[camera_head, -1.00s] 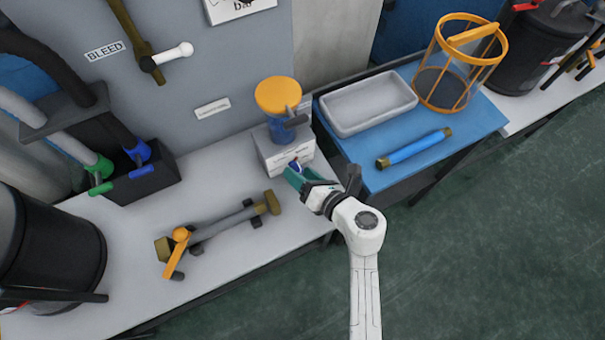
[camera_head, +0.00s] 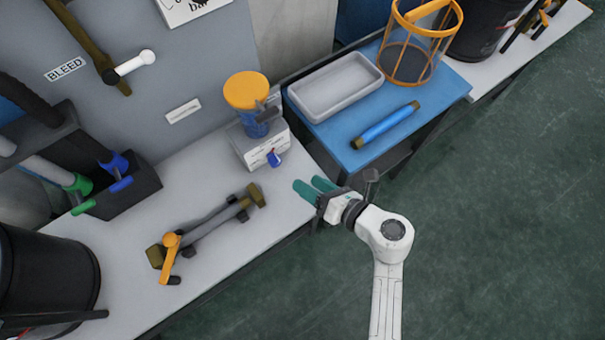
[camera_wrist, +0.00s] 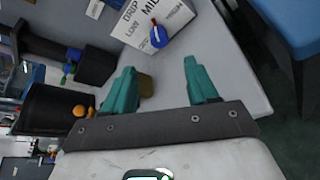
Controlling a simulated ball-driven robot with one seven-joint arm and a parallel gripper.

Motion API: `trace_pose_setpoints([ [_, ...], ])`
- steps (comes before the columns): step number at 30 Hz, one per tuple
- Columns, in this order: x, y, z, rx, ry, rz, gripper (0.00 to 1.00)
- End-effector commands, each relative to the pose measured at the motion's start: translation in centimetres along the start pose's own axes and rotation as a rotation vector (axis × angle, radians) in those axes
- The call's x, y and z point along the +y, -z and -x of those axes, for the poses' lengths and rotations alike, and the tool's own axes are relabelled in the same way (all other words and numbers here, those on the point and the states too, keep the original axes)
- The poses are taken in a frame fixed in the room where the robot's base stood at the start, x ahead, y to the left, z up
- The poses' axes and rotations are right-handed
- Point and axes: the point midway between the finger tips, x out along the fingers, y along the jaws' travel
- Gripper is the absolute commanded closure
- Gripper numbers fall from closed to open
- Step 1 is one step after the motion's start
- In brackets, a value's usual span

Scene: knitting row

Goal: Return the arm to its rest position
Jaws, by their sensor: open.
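My gripper (camera_head: 311,189), with two green fingers, is at the front edge of the grey bench (camera_head: 215,170) in the head view. Its fingers are apart with nothing between them, and they also show in the wrist view (camera_wrist: 162,90). My white arm reaches in from the bottom of the head view. A white box with a blue knob (camera_head: 274,158) stands just beyond the fingertips, apart from them. An orange-topped blue cup (camera_head: 247,95) sits on that box. In the wrist view the blue knob (camera_wrist: 159,38) lies beyond the fingers.
A pipe with an orange lever valve (camera_head: 172,252) lies on the bench left of my gripper. A blue table (camera_head: 445,90) behind holds a grey tray (camera_head: 335,92), a blue cylinder (camera_head: 385,126) and an orange-framed basket (camera_head: 415,50). Open green floor lies to the right.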

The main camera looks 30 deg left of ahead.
Motion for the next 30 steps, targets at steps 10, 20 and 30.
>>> trace_pose_setpoints([
  [10, 0.0, 0.0, 0.2, 0.001, 0.0, 0.0, 0.42],
  [20, -0.1, -0.2, 0.3, -0.01, 0.005, -0.005, 0.42],
  [30, -4.7, -11.2, 9.9, -0.592, 0.228, -0.325, 0.42],
])
